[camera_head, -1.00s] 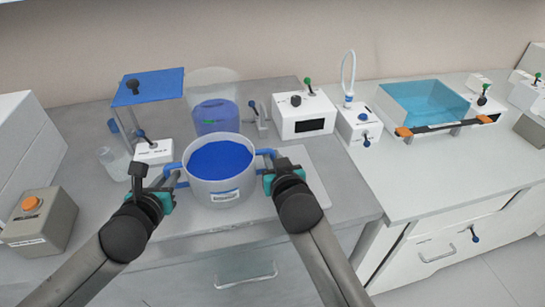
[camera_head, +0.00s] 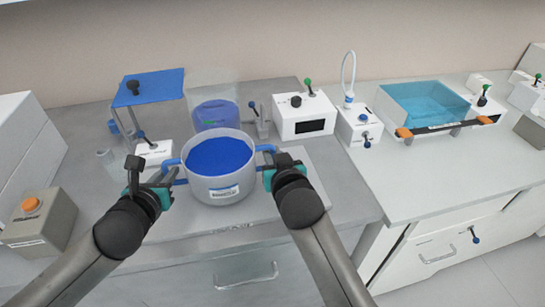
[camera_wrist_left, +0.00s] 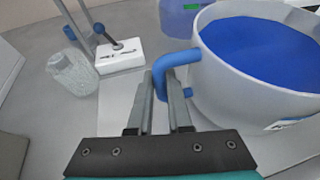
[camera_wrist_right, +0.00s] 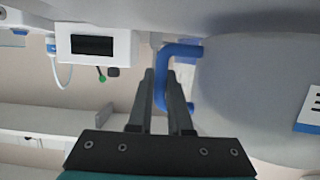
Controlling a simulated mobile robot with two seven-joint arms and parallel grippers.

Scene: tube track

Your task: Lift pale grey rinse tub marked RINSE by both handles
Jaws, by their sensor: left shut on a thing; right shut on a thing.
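The pale grey rinse tub (camera_head: 205,190) holds blue liquid and has a blue handle on each side and a small white label, too small to read. It stays about level over a pale board on the left bench. My left gripper (camera_head: 168,178) is shut on the tub's left handle, which shows between its fingers in the left wrist view (camera_wrist_left: 160,88). My right gripper (camera_head: 268,172) is shut on the right handle, also between the fingers in the right wrist view (camera_wrist_right: 163,88). The tub's underside is hidden.
A blue container (camera_head: 215,114) stands close behind the tub. A blue-topped stand (camera_head: 150,87) and a clear beaker (camera_wrist_left: 72,72) are to the left. A white box with a dark display (camera_head: 303,118) is behind right. A grey box with an orange knob (camera_head: 40,222) sits front left.

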